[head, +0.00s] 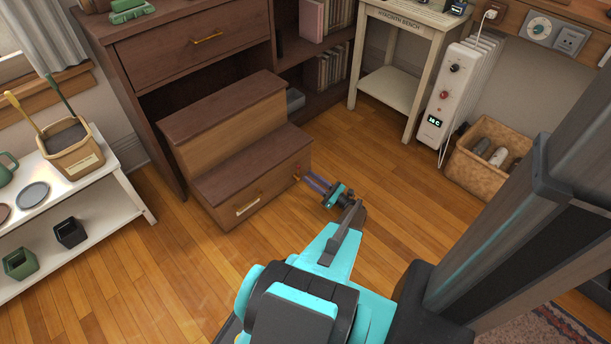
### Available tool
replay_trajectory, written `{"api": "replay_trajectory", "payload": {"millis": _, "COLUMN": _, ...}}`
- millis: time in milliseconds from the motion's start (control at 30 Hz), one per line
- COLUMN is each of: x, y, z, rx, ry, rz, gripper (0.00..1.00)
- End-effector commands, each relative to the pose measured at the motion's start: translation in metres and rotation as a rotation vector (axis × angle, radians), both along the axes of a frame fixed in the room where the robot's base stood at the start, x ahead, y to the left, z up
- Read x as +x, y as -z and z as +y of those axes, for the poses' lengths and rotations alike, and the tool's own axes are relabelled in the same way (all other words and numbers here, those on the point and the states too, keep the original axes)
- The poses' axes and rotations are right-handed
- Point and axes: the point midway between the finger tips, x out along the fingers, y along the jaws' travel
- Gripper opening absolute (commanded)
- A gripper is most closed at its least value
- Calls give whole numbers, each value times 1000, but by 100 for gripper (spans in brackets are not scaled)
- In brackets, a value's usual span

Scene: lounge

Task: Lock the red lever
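A small red-orange lever (297,173) shows at the right end of the lower front of the brown wooden step unit (228,186). It is too small for me to tell its exact position. My gripper (311,181) reaches in from the lower right, with its fingertips close to the lever, just right of it. Whether they touch it cannot be told. The fingers are small in this view, and I cannot tell whether they are open or shut.
A brass-coloured handle (248,204) is on the lower step's front. A dark cabinet (187,50) stands behind. A white shelf (108,176) is at left; a pale bench (392,90), a white heater (452,98) and a wicker basket (465,170) are at right. The wooden floor (165,275) is clear at lower left.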

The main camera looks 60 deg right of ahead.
Motion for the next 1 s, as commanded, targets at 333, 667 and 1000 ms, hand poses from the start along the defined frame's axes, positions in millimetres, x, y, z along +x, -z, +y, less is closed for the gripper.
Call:
{"api": "replay_trajectory", "payload": {"millis": 333, "x": -55, "y": 1, "z": 4, "rx": 0, "ry": 2, "rz": -1, "gripper": 28}}
{"api": "replay_trajectory", "payload": {"millis": 667, "x": -103, "y": 1, "z": 9, "rx": -1, "ry": 1, "rz": -1, "gripper": 28}}
{"api": "replay_trajectory", "payload": {"millis": 1000, "x": -127, "y": 2, "z": 12, "rx": 0, "ry": -1, "rz": -1, "gripper": 28}}
